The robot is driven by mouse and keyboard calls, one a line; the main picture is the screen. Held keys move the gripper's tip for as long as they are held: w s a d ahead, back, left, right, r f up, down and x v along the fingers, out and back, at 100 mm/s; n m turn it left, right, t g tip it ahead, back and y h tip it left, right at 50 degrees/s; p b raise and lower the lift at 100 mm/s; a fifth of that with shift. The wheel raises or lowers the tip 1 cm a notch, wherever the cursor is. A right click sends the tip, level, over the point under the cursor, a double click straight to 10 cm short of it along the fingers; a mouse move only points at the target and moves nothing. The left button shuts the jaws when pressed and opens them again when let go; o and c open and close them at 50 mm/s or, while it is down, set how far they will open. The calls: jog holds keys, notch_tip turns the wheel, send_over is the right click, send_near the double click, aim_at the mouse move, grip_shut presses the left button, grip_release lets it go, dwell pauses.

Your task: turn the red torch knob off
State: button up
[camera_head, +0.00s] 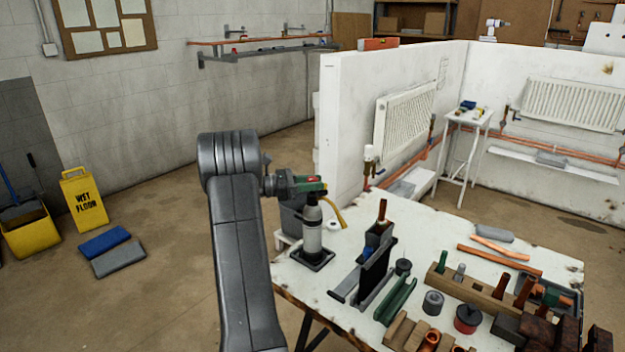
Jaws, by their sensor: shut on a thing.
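A torch with a grey cylinder (311,238) and a dark top stands upright in a square dark base near the left end of the workbench (345,215). My gripper (312,186) is at the top of the torch, reaching in from the left. It is shut on the red torch knob (313,179), of which only a small bit of red shows at the jaws. The fingers hide most of the knob, and its turned position cannot be told.
Just right of the torch stands a dark vise-like holder (374,268) with upright tools. Green channel (396,300), round pots, a wooden block (470,290) and copper pipes (500,257) crowd the bench's right. A bucket (293,215) stands behind the torch. A white partition (345,130) rises behind the bench.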

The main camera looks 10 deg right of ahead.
jog(key=shift+m+g, duration=0.5)
jog(key=shift+g, duration=0.3)
jog(key=o, duration=0.9)
jog(key=shift+o, duration=0.2)
jog(key=shift+a, duration=0.1)
jog(key=w+a+b, duration=0.1)
jog(key=w+a, duration=0.1)
jog(key=a, duration=1.1)
jog(key=shift+a+b, duration=0.2)
jog(key=shift+b, duration=0.1)
jog(key=shift+d, duration=0.1)
